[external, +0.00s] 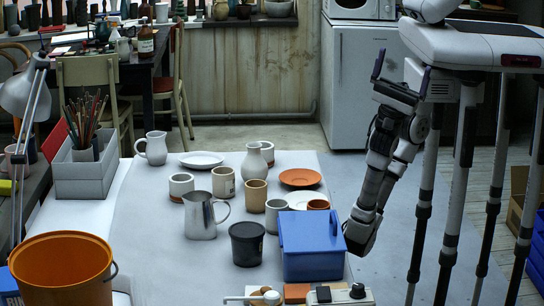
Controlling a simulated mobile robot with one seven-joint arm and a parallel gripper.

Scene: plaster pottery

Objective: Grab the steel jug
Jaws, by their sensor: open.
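The steel jug (200,218) stands upright on the white-covered table (150,250), left of the middle, with its handle to the right. My gripper (402,73) is at the upper right, well above and to the right of the jug. Its two dark fingers point upward and are spread apart, with nothing between them. My arm is folded up beside the table's right side, apart from the jug.
A black cup (246,245) and a blue box (311,245) stand right of the jug. Several cups, a white vase (254,163) and an orange plate (301,177) are behind. An orange bucket (62,272) is front left. Bare table lies left of the jug.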

